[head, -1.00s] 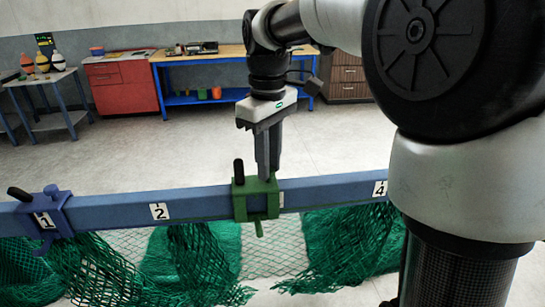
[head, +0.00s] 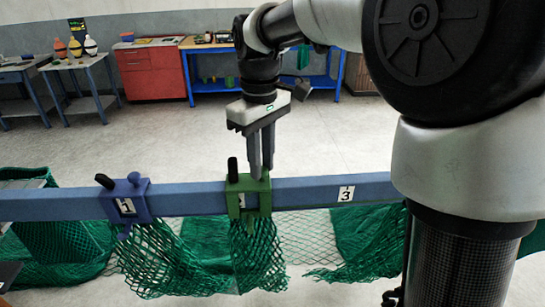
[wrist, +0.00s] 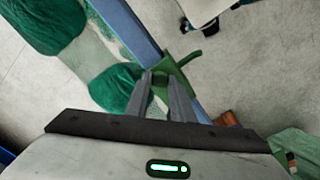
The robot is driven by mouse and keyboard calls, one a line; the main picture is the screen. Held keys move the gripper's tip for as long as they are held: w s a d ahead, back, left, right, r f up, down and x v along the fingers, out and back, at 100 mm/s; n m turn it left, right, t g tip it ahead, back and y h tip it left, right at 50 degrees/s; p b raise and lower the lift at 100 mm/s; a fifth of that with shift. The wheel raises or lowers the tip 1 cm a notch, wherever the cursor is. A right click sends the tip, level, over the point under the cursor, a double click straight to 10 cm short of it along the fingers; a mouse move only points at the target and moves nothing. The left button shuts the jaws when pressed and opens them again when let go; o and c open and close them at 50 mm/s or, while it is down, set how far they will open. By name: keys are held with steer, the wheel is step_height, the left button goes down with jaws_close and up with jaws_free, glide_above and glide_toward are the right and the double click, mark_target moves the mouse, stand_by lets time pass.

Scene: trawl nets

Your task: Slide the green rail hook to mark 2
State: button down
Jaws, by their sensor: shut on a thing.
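The green rail hook (head: 262,198) sits around the blue rail (head: 315,190). It covers most of a white number plate (head: 241,201) between marks 1 and 3; only a sliver shows, and its digit cannot be read. My gripper (head: 261,172) points down from above, its fingers shut on the top of the green hook. In the wrist view the gripper (wrist: 165,90) has its fingertips at the green hook (wrist: 180,72) on the rail. The mark 3 plate (head: 345,194) is clear, to the right of the hook.
A blue hook (head: 125,200) labelled 1 sits on the rail to the left, with bare rail between. Green nets (head: 365,235) hang below the rail. Workbenches (head: 215,85) and a red cabinet (head: 152,75) stand far back across open floor.

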mark_target(248, 180)
steer(key=shift+a, duration=1.6)
steer(key=c, duration=1.5)
jaws_free()
steer(key=shift+a, duration=0.15)
steer(key=shift+c, duration=0.2)
steer(key=shift+r, duration=0.1)
step_height(248, 180, up, 17)
steer(key=p, duration=0.2)
steer(key=shift+r, duration=0.15)
